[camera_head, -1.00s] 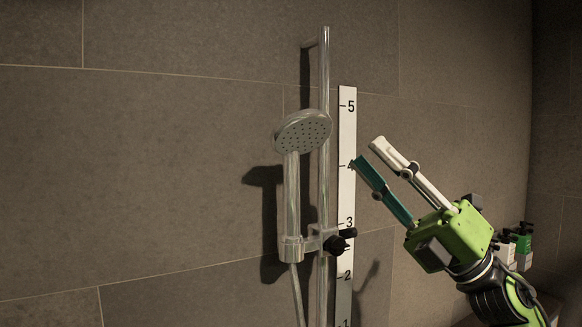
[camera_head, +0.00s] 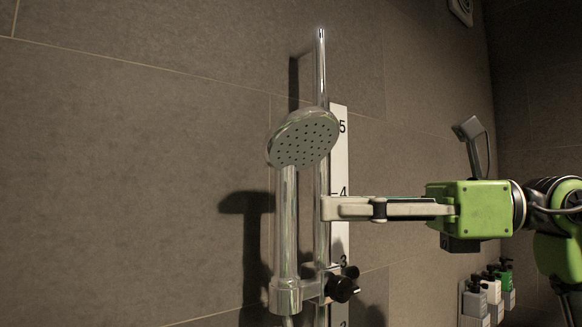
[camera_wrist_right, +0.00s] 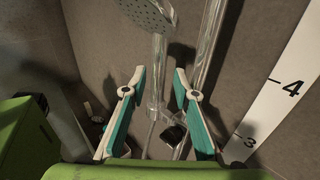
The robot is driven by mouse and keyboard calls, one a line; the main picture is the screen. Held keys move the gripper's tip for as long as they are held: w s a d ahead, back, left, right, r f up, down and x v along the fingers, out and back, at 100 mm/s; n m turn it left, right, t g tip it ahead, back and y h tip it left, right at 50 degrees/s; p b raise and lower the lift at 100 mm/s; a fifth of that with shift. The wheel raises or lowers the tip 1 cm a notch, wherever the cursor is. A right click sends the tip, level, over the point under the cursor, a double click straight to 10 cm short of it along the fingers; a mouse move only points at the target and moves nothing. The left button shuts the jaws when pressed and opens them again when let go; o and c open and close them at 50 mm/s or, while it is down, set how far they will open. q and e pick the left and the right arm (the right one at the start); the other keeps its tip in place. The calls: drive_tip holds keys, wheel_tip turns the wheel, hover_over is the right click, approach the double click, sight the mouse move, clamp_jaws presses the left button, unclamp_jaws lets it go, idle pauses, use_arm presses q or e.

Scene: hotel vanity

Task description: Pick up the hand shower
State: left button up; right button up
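The hand shower (camera_head: 288,215) sits upright in its holder (camera_head: 290,297) on a chrome rail, its round perforated head at the top. My right gripper (camera_head: 330,208) comes in from the right at mid-handle height, its tips overlapping the rail in the head view, just right of the handle. One finger hides the other there. In the right wrist view, the gripper (camera_wrist_right: 156,78) is open and empty. The shower handle (camera_wrist_right: 158,65) shows between and beyond the fingertips, with no visible contact. My left gripper is not in view.
The chrome rail (camera_head: 321,75) stands close beside the handle. A black knob (camera_head: 342,288) sticks out below my gripper. A white numbered strip (camera_head: 338,165) runs behind the rail on the tiled wall. Several pump bottles (camera_head: 490,288) are at lower right.

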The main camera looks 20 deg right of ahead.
drive_tip(key=p+x, duration=0.3)
drive_tip(key=x, duration=0.3)
drive_tip(key=shift+w+a+r, duration=0.1)
drive_tip(key=shift+a+r, duration=0.1)
drive_tip(key=shift+a, duration=0.15)
drive_tip(key=shift+w+a+f, duration=0.1)
drive_tip(key=shift+w+a, duration=0.05)
drive_tip(key=shift+a, duration=0.2)
drive_tip(key=shift+d, duration=0.15)
drive_tip(key=shift+c, duration=0.7)
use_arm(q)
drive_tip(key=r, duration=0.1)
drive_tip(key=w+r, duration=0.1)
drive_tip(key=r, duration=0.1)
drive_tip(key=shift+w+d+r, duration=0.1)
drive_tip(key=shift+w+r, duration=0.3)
use_arm(e)
clamp_jaws()
